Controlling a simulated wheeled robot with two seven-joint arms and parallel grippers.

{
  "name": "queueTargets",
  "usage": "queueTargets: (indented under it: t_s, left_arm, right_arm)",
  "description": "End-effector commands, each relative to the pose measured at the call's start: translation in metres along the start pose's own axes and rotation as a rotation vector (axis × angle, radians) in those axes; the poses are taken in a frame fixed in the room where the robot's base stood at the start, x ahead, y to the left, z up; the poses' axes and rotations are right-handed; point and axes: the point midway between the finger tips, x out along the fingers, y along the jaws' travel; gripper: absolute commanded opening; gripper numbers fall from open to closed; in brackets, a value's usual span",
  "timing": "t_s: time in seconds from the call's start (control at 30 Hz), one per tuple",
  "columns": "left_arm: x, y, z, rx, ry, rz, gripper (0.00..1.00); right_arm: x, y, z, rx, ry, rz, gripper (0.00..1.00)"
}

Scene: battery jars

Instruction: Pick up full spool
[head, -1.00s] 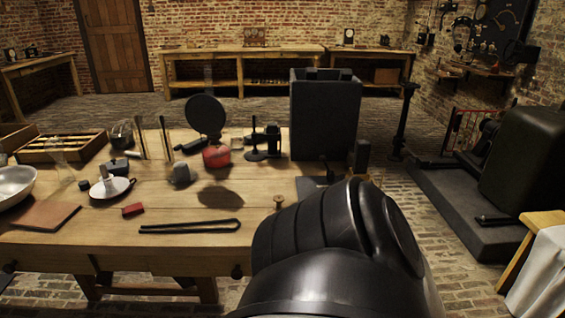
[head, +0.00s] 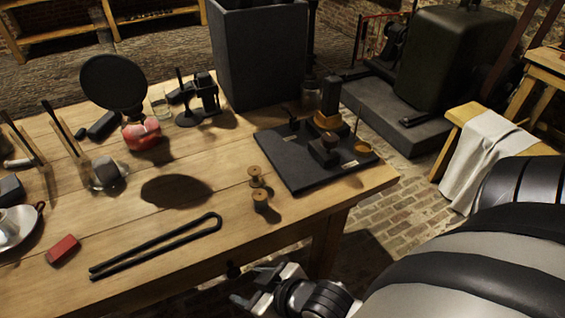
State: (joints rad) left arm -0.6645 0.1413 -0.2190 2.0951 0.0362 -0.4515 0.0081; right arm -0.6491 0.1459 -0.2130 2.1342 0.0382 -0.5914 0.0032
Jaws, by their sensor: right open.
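Two small wooden spools stand upright near the front edge of the wooden table, to the left of the dark board. The farther spool (head: 256,177) shows a pale top and a brown body. The nearer spool (head: 260,201) stands just in front of it and looks similar. I cannot tell from this view which one is full. My right gripper (head: 250,288) is open and empty, low in front of the table edge, apart from both spools and nearer to me. My left gripper is out of view.
A dark board (head: 290,168) with a coil and posts lies right of the spools. Long black tongs (head: 155,246) lie left of them.

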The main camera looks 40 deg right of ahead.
Motion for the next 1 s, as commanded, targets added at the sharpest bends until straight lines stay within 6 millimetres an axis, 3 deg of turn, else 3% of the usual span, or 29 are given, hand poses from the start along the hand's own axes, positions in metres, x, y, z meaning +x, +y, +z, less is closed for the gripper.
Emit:
queueTargets:
  t_s: [0.33, 0.67, 0.83, 1.0]
  left_arm:
    - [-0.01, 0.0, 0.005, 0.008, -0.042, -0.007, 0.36]
    - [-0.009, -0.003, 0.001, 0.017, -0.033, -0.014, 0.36]
    - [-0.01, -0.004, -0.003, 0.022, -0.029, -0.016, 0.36]
    - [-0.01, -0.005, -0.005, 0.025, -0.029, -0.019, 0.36]
  right_arm:
    - [-0.029, 0.005, -0.044, -0.133, -0.27, -0.05, 0.56]
    - [-0.008, -0.017, -0.109, -0.637, -0.338, -0.329, 0.56]
    - [-0.011, 0.01, -0.155, -1.03, -0.439, -0.456, 0.56]
    - [-0.036, 0.062, -0.201, -1.314, -0.588, -0.543, 0.56]
